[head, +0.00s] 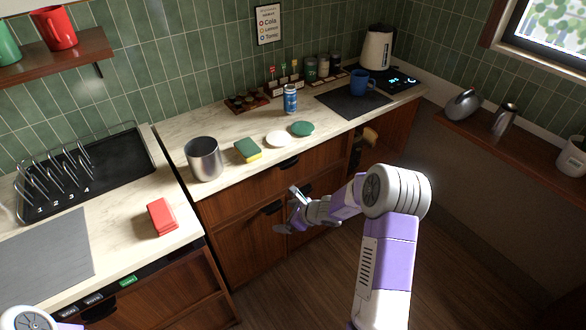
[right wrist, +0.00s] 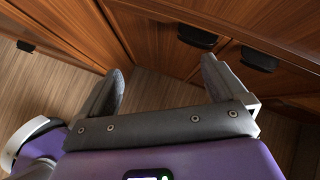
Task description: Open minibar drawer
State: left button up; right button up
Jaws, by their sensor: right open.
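Wooden drawer and door fronts (head: 228,235) with dark handles run under the counter. They look closed, and I cannot tell which one is the minibar drawer. One dark handle (head: 272,208) is just left of my right gripper (head: 288,211); another handle (head: 289,162) is higher, under the counter edge. My right gripper is open and empty, in front of the fronts. In the right wrist view, its two fingers (right wrist: 165,85) are apart, with dark handles (right wrist: 197,37) and (right wrist: 260,58) beyond them, not between them. My left gripper is out of view.
On the counter (head: 225,133) stand a metal canister (head: 204,159), sponge (head: 247,150), blue can (head: 291,99), blue mug (head: 360,82) and kettle (head: 377,48). An open compartment (head: 385,140) is at right. The floor (head: 300,290) ahead is clear.

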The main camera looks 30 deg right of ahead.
aim_at(290, 164)
jog(key=w+d+r+m+t+h, duration=0.3)
jog(key=w+d+r+m+t, duration=0.25)
jog(key=d+r, duration=0.45)
jog(key=shift+m+g, duration=0.35)
jog(key=shift+m, duration=0.1)
jog(key=b+x, duration=0.1)
jog(key=x, duration=0.6)
jog(key=shift+w+d, duration=0.1)
jog(key=shift+w, duration=0.3)
